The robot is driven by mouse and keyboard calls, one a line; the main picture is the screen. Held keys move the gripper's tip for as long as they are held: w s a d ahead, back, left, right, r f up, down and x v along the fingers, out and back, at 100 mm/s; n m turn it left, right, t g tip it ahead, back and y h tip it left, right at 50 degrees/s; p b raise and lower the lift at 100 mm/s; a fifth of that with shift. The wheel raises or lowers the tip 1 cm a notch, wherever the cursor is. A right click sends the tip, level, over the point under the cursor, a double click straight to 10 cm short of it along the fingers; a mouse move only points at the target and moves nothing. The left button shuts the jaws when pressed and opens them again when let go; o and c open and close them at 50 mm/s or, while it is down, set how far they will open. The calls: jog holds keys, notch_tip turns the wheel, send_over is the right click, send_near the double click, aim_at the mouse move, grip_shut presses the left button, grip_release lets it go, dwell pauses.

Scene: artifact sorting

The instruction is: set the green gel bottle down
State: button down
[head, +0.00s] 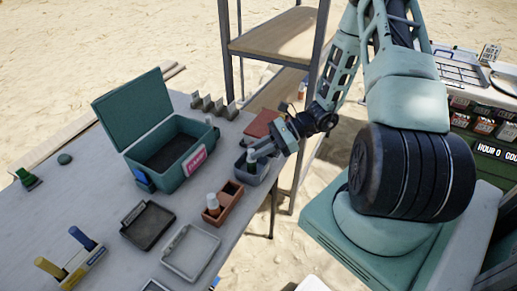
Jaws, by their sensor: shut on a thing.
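My gripper (259,154) reaches in from the right over a small blue-grey bin (254,178) at the table's right edge. Its fingers point down and left into or just above the bin's opening. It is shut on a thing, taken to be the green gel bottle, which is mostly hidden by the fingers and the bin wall. I cannot tell whether the bottle touches the bin floor.
A brown two-part box (222,208) with a white-capped bottle stands close in front of the bin. An open teal case (172,178) is to the left. Dark (148,226) and light (190,252) trays lie nearer. A shelf unit (275,38) stands behind.

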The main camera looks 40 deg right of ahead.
jog(key=shift+f, duration=0.2)
jog(key=c, duration=1.3)
grip_release()
jog(key=shift+r, duration=0.1)
